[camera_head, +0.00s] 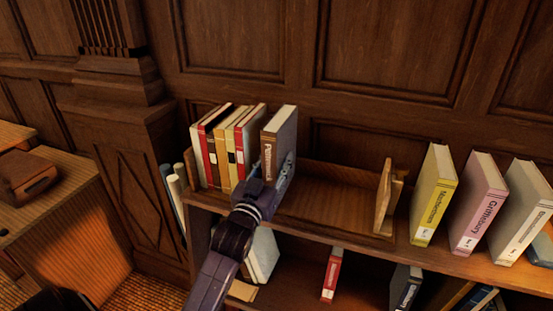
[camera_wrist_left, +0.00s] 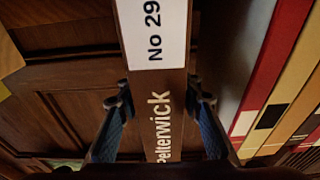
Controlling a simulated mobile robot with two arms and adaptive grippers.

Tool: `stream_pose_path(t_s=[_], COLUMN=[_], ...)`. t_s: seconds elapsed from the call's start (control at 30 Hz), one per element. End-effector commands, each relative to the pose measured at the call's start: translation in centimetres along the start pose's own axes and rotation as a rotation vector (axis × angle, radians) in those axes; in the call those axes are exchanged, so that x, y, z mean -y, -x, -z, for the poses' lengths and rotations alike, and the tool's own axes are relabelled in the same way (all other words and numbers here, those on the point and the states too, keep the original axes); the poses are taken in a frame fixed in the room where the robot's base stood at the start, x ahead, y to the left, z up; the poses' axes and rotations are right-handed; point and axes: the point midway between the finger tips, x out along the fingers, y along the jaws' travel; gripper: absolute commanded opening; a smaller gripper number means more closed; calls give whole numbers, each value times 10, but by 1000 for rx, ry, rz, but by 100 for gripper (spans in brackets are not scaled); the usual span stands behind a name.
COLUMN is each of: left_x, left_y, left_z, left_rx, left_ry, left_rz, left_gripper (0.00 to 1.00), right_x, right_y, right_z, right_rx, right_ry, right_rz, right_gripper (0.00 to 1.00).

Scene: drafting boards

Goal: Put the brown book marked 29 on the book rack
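The brown book marked No 29, titled Pelterwick (camera_head: 284,128), stands upright, spine toward me, at the right of a row of books. Its spine and label also show in the left wrist view (camera_wrist_left: 155,75). My left gripper (camera_head: 268,178) is at the lower spine, one finger on each side (camera_wrist_left: 160,98), closed on the book. The book's bottom is hidden by my gripper and arm, so I cannot tell whether it rests on the rack. The wooden book rack (camera_head: 325,200) has a bare floor and an upright right end (camera_head: 384,198). My right gripper is not in view.
Several red, white and yellow books (camera_head: 228,150) stand left of the brown book. Yellow (camera_head: 434,195), pink (camera_head: 479,205) and white (camera_head: 520,215) books stand right of the rack. A lower shelf holds a red book (camera_head: 332,275). The rack's middle is free.

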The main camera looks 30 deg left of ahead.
Motion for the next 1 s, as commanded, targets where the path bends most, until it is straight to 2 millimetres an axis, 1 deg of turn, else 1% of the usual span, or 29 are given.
stream_pose_path(t_s=[0.03,0.07,0.1,0.33,0.4,0.47,0.57,0.8,1.0], left_x=[0,0,0,0,0,0,0,0,0], left_y=[0,0,0,0,0,5,19,69,101], left_z=[0,0,0,1,4,1,0,-2,0], left_rx=[0,0,0,0,-1,0,1,3,2], left_ry=[0,0,0,0,0,0,0,0,0], left_rz=[0,0,0,0,0,0,-1,0,0], left_gripper=[42,45,46,46,46,46,46,46,46], right_x=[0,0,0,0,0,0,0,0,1], right_y=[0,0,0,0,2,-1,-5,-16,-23], right_z=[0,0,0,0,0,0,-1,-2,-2], right_rx=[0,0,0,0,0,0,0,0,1], right_ry=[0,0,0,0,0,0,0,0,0], right_rz=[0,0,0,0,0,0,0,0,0], right_gripper=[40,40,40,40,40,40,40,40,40])
